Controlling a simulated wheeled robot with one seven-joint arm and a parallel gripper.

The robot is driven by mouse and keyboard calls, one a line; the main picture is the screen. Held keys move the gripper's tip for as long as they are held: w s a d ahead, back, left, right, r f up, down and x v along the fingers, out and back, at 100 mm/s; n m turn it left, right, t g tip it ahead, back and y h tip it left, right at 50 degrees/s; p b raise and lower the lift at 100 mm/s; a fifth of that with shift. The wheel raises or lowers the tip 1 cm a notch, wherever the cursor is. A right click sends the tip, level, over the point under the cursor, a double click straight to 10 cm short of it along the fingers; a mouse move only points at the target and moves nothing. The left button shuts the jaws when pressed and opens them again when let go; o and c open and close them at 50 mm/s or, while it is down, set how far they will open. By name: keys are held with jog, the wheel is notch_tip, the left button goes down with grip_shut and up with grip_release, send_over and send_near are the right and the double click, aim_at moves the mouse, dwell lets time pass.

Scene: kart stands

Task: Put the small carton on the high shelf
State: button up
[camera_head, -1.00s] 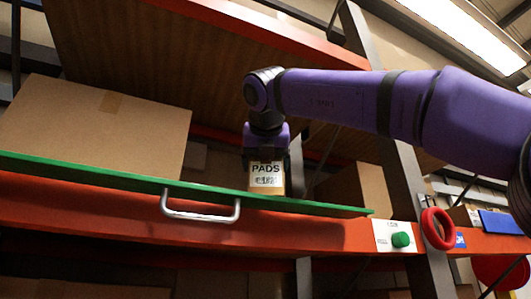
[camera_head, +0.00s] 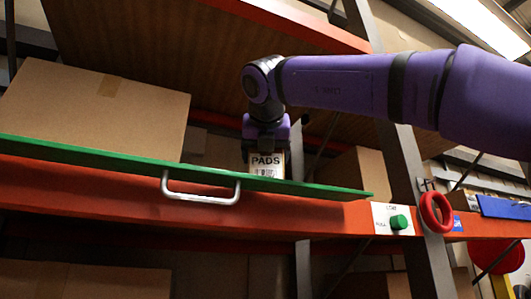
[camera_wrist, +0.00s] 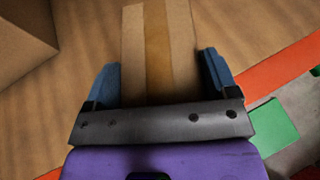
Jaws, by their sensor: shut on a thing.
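The small carton (camera_head: 265,161) is brown with a white label reading PADS. Its lower part is hidden behind the green board at the shelf front in the head view. My gripper (camera_head: 266,143) points down and is shut on the carton from above. In the wrist view the carton (camera_wrist: 158,45), with a tape strip along its top, sits between the blue fingers of my gripper (camera_wrist: 160,75). The high shelf (camera_head: 150,210) has an orange front beam. Whether the carton touches the shelf deck is hidden.
A large brown box (camera_head: 95,115) stands to the left on the shelf, and another box (camera_head: 360,175) to the right. The green board (camera_head: 120,165) with a metal handle (camera_head: 200,196) runs along the front. An upright post (camera_head: 405,170) carries a red ring (camera_head: 437,212).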

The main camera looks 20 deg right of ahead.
jog(key=shift+f, duration=0.35)
jog(key=o, duration=1.2)
jog(key=shift+s, duration=0.1)
